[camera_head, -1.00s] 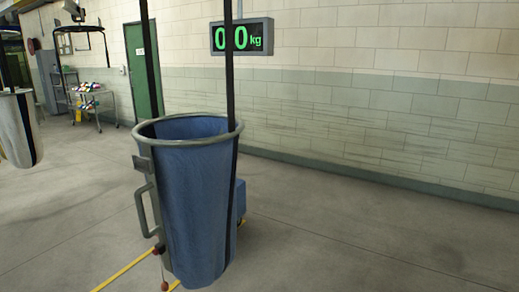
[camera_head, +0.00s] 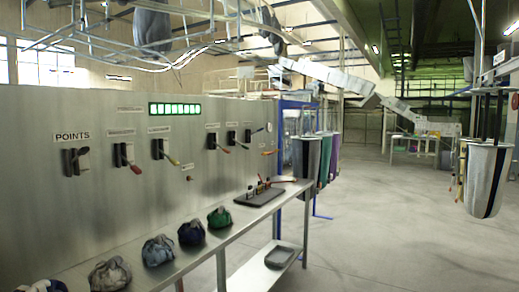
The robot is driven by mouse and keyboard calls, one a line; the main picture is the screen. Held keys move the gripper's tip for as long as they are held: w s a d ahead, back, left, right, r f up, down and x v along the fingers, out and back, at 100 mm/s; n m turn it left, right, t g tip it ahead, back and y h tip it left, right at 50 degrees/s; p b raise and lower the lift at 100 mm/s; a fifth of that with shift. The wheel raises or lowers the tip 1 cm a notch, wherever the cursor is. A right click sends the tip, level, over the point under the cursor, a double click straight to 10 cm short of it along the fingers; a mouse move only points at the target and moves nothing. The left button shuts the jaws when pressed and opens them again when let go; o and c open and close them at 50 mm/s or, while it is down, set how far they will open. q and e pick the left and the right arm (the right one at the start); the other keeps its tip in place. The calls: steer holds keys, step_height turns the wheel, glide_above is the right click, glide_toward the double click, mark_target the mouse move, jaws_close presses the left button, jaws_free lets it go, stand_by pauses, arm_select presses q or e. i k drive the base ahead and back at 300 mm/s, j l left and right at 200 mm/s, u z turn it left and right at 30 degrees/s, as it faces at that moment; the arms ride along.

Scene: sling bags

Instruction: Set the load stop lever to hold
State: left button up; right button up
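A steel control panel (camera_head: 40,210) fills the left side of the head view, with several levers in black housings. The leftmost lever (camera_head: 75,162) is under a sign reading POINTS. To its right are a red-handled lever (camera_head: 127,158) and a yellow-handled lever (camera_head: 165,152). Farther along, smaller levers (camera_head: 217,141) sit close together, one with an orange-red handle. Their labels are too small to read, so I cannot tell which one is the load stop lever or how it is set. Neither of my grippers is in view.
A metal bench (camera_head: 240,222) runs along the panel, holding several tied cloth bundles (camera_head: 158,250) and a dark board (camera_head: 260,196). Sling bags hang at the bench's far end (camera_head: 305,165) and at right (camera_head: 487,180). The floor (camera_head: 400,230) between is clear.

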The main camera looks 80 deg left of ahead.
mark_target(174, 161)
steer(key=u, duration=3.4)
steer(key=i+l, duration=0.15)
steer(key=i, duration=0.35)
steer(key=i+l+u, duration=0.1)
steer(key=i, duration=0.35)
steer(key=i+l+u, duration=0.1)
steer(key=i+l, duration=0.15)
steer(key=i, duration=0.25)
steer(key=i+l, duration=0.25)
steer(key=i, duration=0.2)
